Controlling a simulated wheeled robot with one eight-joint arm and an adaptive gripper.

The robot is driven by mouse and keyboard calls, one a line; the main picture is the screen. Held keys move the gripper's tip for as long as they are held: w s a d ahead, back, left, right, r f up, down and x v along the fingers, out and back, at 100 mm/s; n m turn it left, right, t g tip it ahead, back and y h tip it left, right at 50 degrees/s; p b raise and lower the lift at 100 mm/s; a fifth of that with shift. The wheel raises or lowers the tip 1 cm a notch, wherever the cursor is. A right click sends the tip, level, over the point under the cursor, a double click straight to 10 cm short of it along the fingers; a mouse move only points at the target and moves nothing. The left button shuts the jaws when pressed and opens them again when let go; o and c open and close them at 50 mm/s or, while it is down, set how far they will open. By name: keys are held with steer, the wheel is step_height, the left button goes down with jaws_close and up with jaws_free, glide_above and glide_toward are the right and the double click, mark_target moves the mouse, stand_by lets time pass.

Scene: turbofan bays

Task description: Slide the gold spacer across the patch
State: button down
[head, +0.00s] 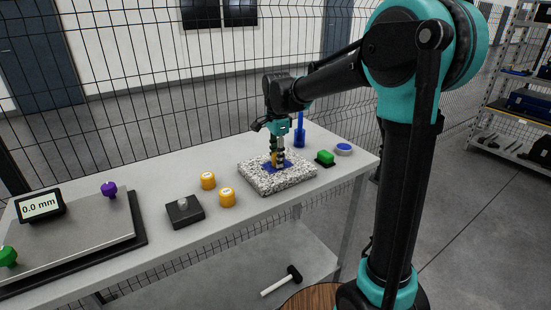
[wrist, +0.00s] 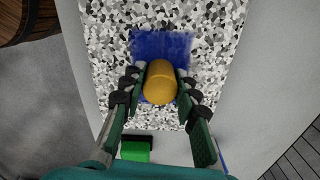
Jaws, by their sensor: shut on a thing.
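The gold spacer (wrist: 160,82) is a small gold cylinder held between the two fingers of my gripper (wrist: 161,88). In the wrist view it lies over the blue patch (wrist: 175,46). The patch is a blue square on a speckled stone slab (head: 296,177). In the head view my gripper (head: 277,163) points down over the slab, and only a sliver of gold shows between its fingers. The fingers hide part of the patch. I cannot tell whether the spacer touches the patch.
Two yellow-orange knobs (head: 208,181) and a dark block (head: 185,211) stand left of the slab. A plate with a 0.0 mm display (head: 40,205) is at far left.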

mark_target(286, 162)
steer(key=shift+w+d, duration=0.15)
steer(key=shift+w+d, duration=0.2)
steer(key=shift+d, duration=0.1)
steer(key=shift+w+d, duration=0.4)
steer(key=shift+d, duration=0.25)
steer(key=shift+w+d, duration=0.4)
steer(key=shift+d, duration=0.2)
stand_by(0.6)
steer(key=c, duration=0.7)
jaws_free()
steer(key=shift+r, duration=0.1)
steer(key=shift+r, duration=3.4)
